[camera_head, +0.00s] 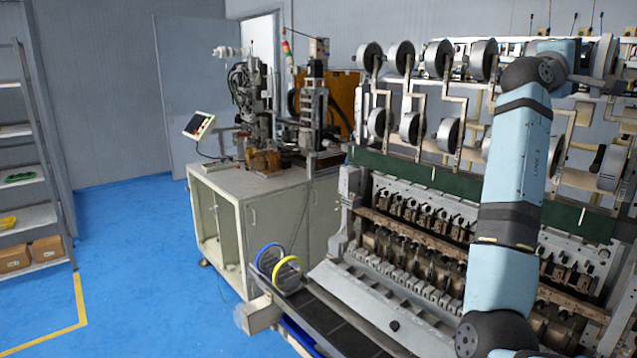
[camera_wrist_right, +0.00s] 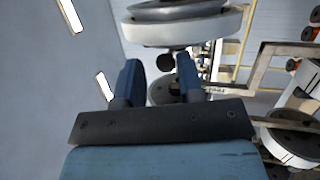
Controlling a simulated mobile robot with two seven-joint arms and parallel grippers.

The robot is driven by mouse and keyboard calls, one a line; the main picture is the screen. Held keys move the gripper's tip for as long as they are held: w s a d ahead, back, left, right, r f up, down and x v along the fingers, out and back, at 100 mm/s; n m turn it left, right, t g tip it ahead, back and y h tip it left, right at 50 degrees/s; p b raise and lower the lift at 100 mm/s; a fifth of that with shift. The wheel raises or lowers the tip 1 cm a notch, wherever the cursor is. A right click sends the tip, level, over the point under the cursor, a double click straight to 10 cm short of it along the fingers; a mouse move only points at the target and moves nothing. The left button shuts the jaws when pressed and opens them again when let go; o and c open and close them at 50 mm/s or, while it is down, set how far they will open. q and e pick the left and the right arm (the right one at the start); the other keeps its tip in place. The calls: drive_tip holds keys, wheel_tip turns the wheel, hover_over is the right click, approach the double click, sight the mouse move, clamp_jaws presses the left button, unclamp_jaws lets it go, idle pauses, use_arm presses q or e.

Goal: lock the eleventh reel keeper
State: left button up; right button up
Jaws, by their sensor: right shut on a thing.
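The coil winder (camera_head: 400,215) stands on the right in the head view, with grey reels in two rows on its upper frame. One upper reel (camera_head: 483,60) is just left of my right arm. My right arm rises in front of the winder and bends at the top right, where the gripper is mostly hidden among the reels. In the right wrist view my right gripper (camera_wrist_right: 160,78) has its two blue fingers around a small part, likely a reel keeper, hardly visible between them. A large pale reel (camera_wrist_right: 185,28) is just beyond the fingertips. My left gripper is not in view.
Lower reels (camera_head: 412,127) hang close to my arm on thin bent brackets (camera_head: 462,110). A cabinet (camera_head: 255,210) with a machine on it stands left of the winder. Shelves (camera_head: 30,170) are at the far left. The blue floor (camera_head: 130,240) between is clear.

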drive_tip(key=shift+o, duration=0.2)
drive_tip(key=shift+s+d+r, duration=0.1)
drive_tip(key=shift+d+r, duration=0.15)
drive_tip(key=shift+r, duration=0.1)
drive_tip(key=shift+a+f, duration=0.1)
drive_tip(key=shift+f, duration=0.25)
drive_tip(key=c, duration=0.3)
drive_tip(key=o, duration=0.5)
drive_tip(key=shift+s+f, duration=0.1)
drive_tip(key=shift+f, duration=0.1)
